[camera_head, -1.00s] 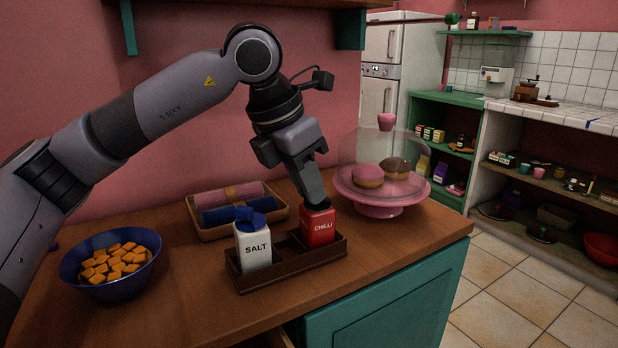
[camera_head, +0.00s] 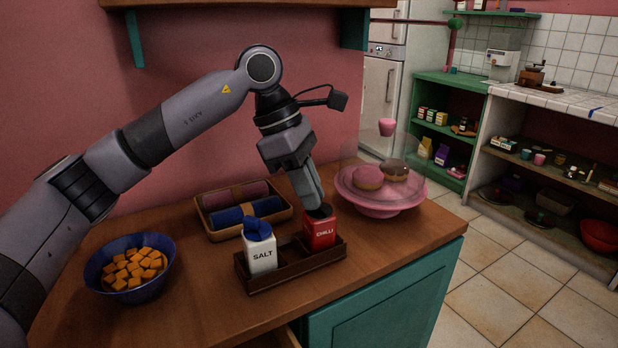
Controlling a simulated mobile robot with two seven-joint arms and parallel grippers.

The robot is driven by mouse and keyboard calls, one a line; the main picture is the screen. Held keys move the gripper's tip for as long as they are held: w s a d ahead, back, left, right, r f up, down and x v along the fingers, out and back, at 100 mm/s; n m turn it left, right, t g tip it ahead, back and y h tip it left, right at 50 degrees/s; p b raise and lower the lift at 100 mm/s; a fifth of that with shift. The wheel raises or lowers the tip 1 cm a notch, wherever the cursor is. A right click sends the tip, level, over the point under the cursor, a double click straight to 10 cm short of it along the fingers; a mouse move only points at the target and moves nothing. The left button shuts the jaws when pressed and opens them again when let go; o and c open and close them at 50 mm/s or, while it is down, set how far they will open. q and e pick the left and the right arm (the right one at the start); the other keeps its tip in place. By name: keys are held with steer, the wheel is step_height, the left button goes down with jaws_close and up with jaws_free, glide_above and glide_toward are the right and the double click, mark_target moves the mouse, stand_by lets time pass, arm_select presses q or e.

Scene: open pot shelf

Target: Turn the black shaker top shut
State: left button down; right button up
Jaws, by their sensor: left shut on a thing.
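The red chilli shaker (camera_head: 320,234) stands upright in the right part of a dark wooden caddy (camera_head: 290,273). Its black top (camera_head: 319,212) is partly hidden by my left gripper (camera_head: 311,207), which reaches down onto it from above and is shut on it. I cannot tell from here how far the top is turned. The white salt shaker (camera_head: 261,255) with a blue top (camera_head: 258,229) stands in the left part of the caddy. My right gripper is not in view.
A blue bowl of orange cubes (camera_head: 130,290) stands at left. A tray with rolled cloths (camera_head: 240,236) lies behind the caddy. A pink cake stand (camera_head: 380,208) with a clear dome and doughnuts is close on the right. The wooden counter (camera_head: 200,315) is clear in front.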

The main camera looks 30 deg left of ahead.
arm_select(q)
steer(key=shift+m, duration=0.5)
steer(key=shift+w+g+p, duration=0.1)
steer(key=shift+g+p, duration=0.2)
steer(key=c, duration=1.1)
jaws_free()
steer(key=shift+c, duration=0.2)
steer(key=v, duration=0.7)
steer(key=shift+p, duration=0.35)
